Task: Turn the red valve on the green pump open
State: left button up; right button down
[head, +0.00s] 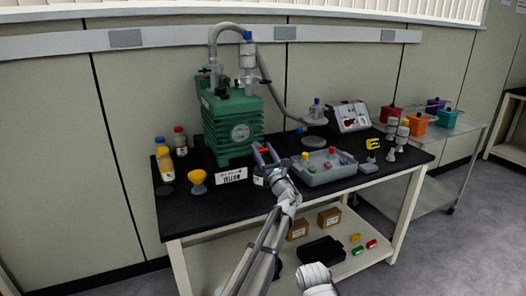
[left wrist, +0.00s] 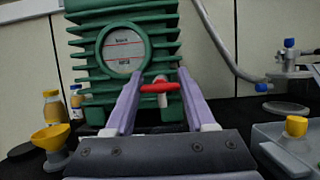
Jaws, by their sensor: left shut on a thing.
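The green pump (head: 232,123) stands on the black bench top, with a round gauge on its front. It fills the upper left of the left wrist view (left wrist: 90,70). The red valve (left wrist: 160,87) is a small handle low on the pump's front, below and right of the gauge. My left gripper (head: 264,150) is at the pump's front right corner. In the left wrist view its two purple fingers (left wrist: 158,78) stand on either side of the red handle and are shut on it. The handle lies roughly level across the fingers.
A grey tray (head: 322,178) with coloured items sits right of my left gripper. A yellow funnel (head: 197,180), a white label plate (head: 231,175) and bottles (head: 180,141) stand on the left. A grey hose (head: 275,92) runs from the pump to the right.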

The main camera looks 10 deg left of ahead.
pick_arm(q)
grip_shut()
jog(key=shift+n, duration=0.4)
jog(key=n, duration=0.2)
jog(key=n+g+y, duration=0.1)
jog(key=shift+n+g+y, duration=0.3)
jog(key=shift+n, duration=0.1)
jog(key=shift+a+n+g+y+p, duration=0.1)
jog(key=shift+n+g+y+p, duration=0.4)
jog(key=shift+n, duration=0.8)
jog(key=shift+n+g+y+p, duration=0.25)
jog(key=shift+n+g, duration=0.35)
jog(key=shift+n, duration=1)
jog(key=o, duration=1.1)
grip_release()
jog(key=shift+s+f, duration=0.1)
